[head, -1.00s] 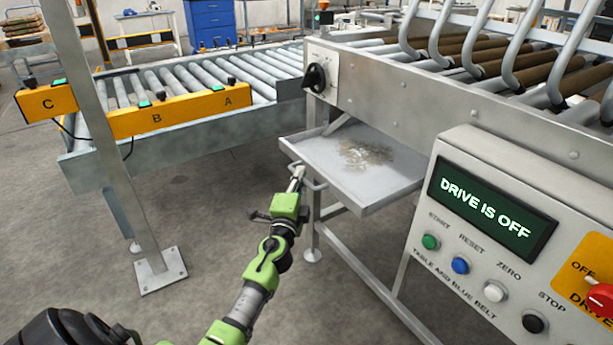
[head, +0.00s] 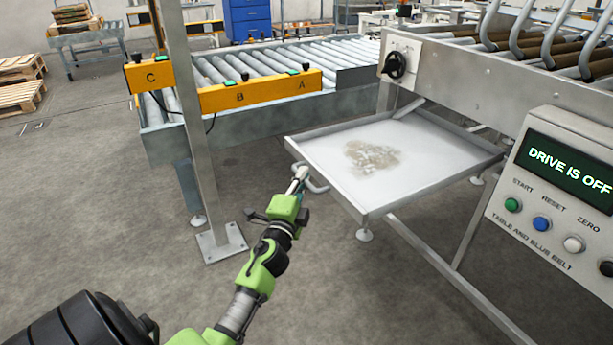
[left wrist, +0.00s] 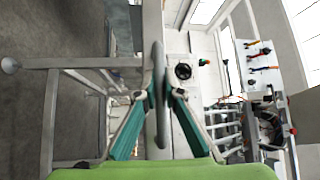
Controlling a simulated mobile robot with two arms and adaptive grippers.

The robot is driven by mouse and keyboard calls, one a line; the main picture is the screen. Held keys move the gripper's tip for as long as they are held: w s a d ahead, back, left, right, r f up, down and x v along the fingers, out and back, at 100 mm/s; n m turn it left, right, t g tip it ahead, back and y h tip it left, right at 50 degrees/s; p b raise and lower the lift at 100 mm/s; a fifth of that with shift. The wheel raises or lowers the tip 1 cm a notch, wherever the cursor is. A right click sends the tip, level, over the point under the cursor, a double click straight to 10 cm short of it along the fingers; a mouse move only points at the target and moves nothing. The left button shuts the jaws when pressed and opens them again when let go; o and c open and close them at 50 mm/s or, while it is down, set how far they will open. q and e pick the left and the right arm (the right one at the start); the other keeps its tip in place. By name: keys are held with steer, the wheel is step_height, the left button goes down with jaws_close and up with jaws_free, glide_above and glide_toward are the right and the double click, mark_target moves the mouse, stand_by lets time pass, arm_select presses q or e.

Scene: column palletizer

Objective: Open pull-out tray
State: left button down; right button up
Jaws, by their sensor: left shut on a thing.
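The pull-out tray (head: 425,170) is a shallow grey metal tray under the roller machine, standing well out from the frame. A patch of brownish debris (head: 372,157) lies on it. Its bar handle (head: 318,187) is on the left end. My left gripper (head: 302,177) is shut on that handle. In the left wrist view the handle (left wrist: 161,95) runs upright between the two fingers of the left gripper (left wrist: 161,92). My right gripper is not in view.
A control panel (head: 560,200) reading "DRIVE IS OFF" stands at the right. A steel post (head: 196,130) on a floor plate stands left of my arm. A roller conveyor (head: 265,70) with yellow A, B, C boxes lies behind.

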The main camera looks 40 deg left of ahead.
arm_select(q)
steer(key=shift+s+a, duration=0.1)
steer(key=shift+s, duration=0.4)
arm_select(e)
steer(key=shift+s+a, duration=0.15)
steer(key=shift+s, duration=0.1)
arm_select(q)
steer(key=c, duration=2.1)
jaws_free()
steer(key=shift+c, duration=0.2)
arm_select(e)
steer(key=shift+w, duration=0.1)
arm_select(q)
steer(key=v, duration=1.2)
